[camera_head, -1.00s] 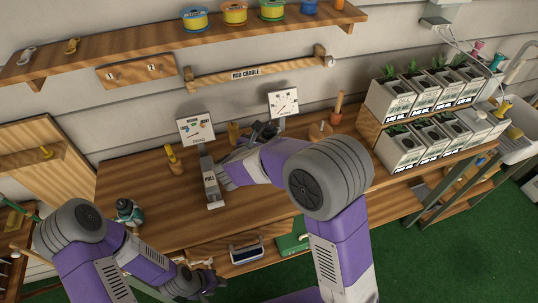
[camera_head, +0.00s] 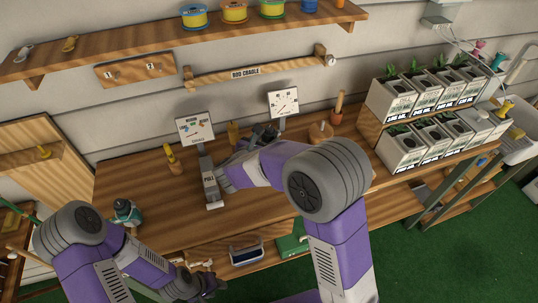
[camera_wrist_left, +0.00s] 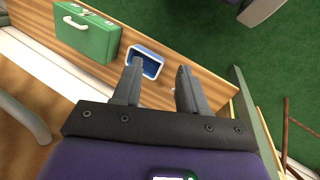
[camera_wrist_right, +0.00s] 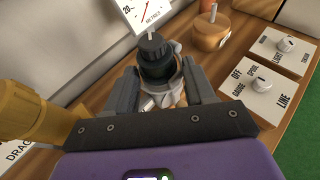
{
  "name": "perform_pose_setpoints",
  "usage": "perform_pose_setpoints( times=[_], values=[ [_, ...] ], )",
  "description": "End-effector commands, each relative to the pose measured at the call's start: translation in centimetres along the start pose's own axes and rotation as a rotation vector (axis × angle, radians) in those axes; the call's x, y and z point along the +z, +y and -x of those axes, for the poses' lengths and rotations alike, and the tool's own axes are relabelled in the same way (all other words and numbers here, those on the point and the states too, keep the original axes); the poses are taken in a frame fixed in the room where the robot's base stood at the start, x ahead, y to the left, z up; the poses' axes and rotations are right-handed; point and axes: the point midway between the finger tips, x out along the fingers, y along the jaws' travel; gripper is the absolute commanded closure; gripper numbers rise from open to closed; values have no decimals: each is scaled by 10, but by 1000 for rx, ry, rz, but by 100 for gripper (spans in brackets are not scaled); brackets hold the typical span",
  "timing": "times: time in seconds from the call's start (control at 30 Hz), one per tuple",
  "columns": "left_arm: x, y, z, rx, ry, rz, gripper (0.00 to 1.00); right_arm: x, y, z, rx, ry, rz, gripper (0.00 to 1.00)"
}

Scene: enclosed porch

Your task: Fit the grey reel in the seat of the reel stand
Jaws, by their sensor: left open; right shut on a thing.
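My right gripper (camera_wrist_right: 155,95) is shut on a dark reel with a black knob, which I take to be the grey reel (camera_wrist_right: 156,62). It is at the back of the bench, below the dial sign (camera_head: 283,102). Silver parts and some tan wood show under the reel between the fingers. The reel stand cannot be made out clearly; whether the reel touches a seat is hidden by the gripper and arm. My left gripper (camera_wrist_left: 155,85) is open and empty, low in front of the bench, near its front edge.
A yellow-brown peg (camera_wrist_right: 28,108) stands close left of my right gripper. A round wooden piece (camera_wrist_right: 210,32) and switch plates (camera_wrist_right: 262,88) lie to its right. A teal-and-black item (camera_head: 127,211) stands at the bench's left. A green case (camera_head: 291,245) and a blue-rimmed tray (camera_head: 246,254) lie below.

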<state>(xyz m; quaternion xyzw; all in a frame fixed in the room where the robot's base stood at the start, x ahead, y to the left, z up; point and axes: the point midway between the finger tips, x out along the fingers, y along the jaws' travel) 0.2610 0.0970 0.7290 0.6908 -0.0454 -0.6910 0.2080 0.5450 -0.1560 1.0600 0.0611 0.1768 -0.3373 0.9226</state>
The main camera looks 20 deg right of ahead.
Motion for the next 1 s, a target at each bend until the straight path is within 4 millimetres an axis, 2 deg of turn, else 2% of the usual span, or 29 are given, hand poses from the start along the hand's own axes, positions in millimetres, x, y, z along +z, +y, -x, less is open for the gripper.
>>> perform_pose_setpoints(
  times=[0.13,0.17,0.33,0.57,0.67,1.0],
  values=[
    [0,-1,-2,0,0,0,57,-2,0,-1,0,-2,-1,95],
    [0,-1,-2,0,0,0,57,-2,0,-1,0,-2,-1,45],
    [0,-1,-2,0,0,0,57,-2,0,-1,0,-1,-1,19],
    [0,-1,-2,0,0,0,57,-3,0,-1,0,1,1,15],
    [0,-1,-2,0,0,0,57,-3,0,-1,0,1,1,0],
    [0,-1,-2,0,0,0,57,-2,0,-1,0,0,0,0]
  ],
)
